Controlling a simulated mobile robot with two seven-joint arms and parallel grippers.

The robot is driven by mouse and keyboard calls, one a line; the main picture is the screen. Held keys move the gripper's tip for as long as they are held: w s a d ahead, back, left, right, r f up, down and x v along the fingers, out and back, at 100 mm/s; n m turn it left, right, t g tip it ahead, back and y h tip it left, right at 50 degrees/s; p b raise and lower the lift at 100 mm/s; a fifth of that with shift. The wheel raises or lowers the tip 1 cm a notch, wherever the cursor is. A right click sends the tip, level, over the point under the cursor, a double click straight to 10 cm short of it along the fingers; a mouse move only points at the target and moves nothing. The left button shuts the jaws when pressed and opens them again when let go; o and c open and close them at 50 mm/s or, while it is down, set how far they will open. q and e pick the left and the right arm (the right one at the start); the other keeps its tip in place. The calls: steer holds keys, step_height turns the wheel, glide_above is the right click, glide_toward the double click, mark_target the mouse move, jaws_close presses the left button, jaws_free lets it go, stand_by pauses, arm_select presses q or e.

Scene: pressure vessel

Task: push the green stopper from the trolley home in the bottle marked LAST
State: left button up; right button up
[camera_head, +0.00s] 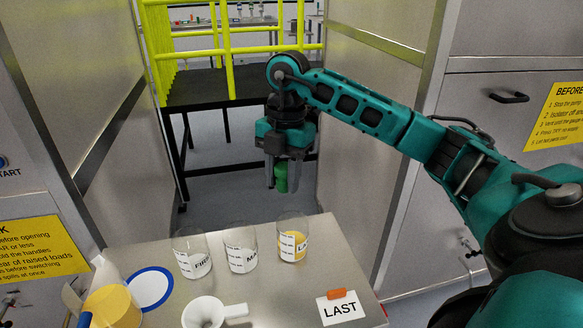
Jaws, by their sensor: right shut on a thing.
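My right gripper (281,182) is shut on the green stopper (281,177) and points down. It holds the stopper up in the air, above and apart from the bottles. The bottle marked LAST (293,243) stands upright on the metal table, at the right of a row of three clear vessels, with yellow contents showing inside. Its label is partly readable. My left gripper is not in view.
Steel cabinet walls stand on both sides. A yellow railing (228,50) is behind.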

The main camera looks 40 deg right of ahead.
steer(key=m, duration=0.2)
steer(key=d+m, duration=0.1)
steer(key=m, duration=0.1)
steer(key=d+m, duration=0.1)
steer(key=m, duration=0.1)
steer(key=shift+r+m+t, duration=0.3)
steer(key=shift+r+t, duration=0.1)
steer(key=shift+s, duration=0.1)
steer(key=shift+f+b, duration=1.6)
steer(key=shift+f, duration=1.35)
steer(key=shift+p, duration=0.7)
steer(key=shift+f+b, duration=0.5)
steer(key=shift+f, duration=0.3)
steer(key=shift+r, duration=0.15)
